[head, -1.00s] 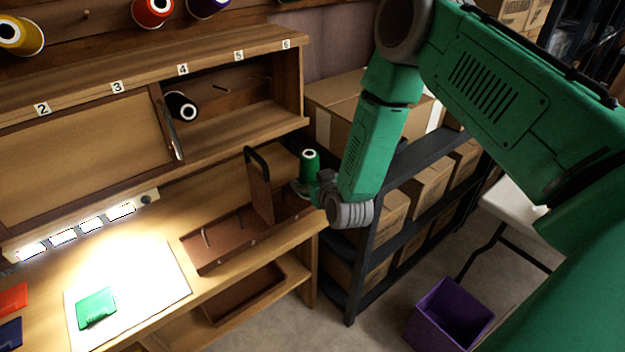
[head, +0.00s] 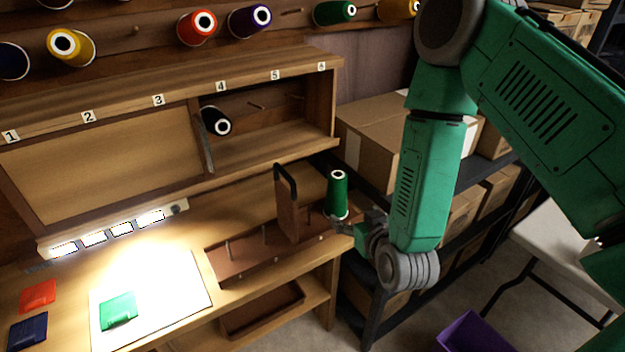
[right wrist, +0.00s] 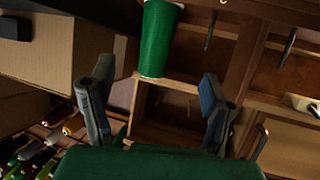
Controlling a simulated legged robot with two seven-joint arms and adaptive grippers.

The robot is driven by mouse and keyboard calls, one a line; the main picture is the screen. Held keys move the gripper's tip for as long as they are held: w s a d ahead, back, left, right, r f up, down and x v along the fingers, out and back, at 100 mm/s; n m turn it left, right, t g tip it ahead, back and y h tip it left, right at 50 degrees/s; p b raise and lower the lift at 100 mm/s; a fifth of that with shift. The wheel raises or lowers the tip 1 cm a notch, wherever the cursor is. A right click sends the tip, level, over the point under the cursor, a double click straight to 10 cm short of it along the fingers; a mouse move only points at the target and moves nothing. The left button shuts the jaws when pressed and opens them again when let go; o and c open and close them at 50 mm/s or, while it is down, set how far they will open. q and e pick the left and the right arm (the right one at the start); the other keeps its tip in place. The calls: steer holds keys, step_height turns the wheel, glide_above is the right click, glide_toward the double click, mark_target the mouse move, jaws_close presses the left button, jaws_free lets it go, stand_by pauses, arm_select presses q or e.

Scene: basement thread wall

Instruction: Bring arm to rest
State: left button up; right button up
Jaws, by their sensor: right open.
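My right gripper (head: 345,226) is at the right end of the workbench, close by a green thread spool (head: 338,194). The spool stands upright at the right end of a brown peg tray (head: 222,262) with a tall handle (head: 287,205). In the right wrist view the gripper (right wrist: 155,98) has its two fingers spread with nothing held between them. The green spool (right wrist: 160,42) shows just past the fingertips there; I cannot tell whether it touches them. My left gripper is not in view.
A numbered wooden shelf (head: 180,92) holds a black spool (head: 215,121). Other spools hang on the wall above. A lit white sheet (head: 185,285) carries a green piece (head: 118,311). Boxes (head: 385,135) on a dark rack stand behind my arm. A purple bin (head: 472,335) is on the floor.

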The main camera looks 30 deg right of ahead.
steer(key=s+a+f+n+g+y+b, duration=0.1)
steer(key=s+a+f+g, duration=0.15)
steer(key=s+f, duration=0.4)
steer(key=s+a+f+n+g+y+b, duration=0.1)
steer(key=s+a+f+g+y, duration=0.1)
steer(key=s+f+g, duration=0.4)
steer(key=s+f+n+g+b, duration=0.1)
steer(key=s+f+g, duration=0.3)
steer(key=s, duration=1)
step_height(320, 180, down, 3)
steer(key=shift+s+a+r+b, duration=0.15)
steer(key=shift+a+b, duration=0.2)
steer(key=shift+a, duration=0.1)
steer(key=shift+w, duration=0.2)
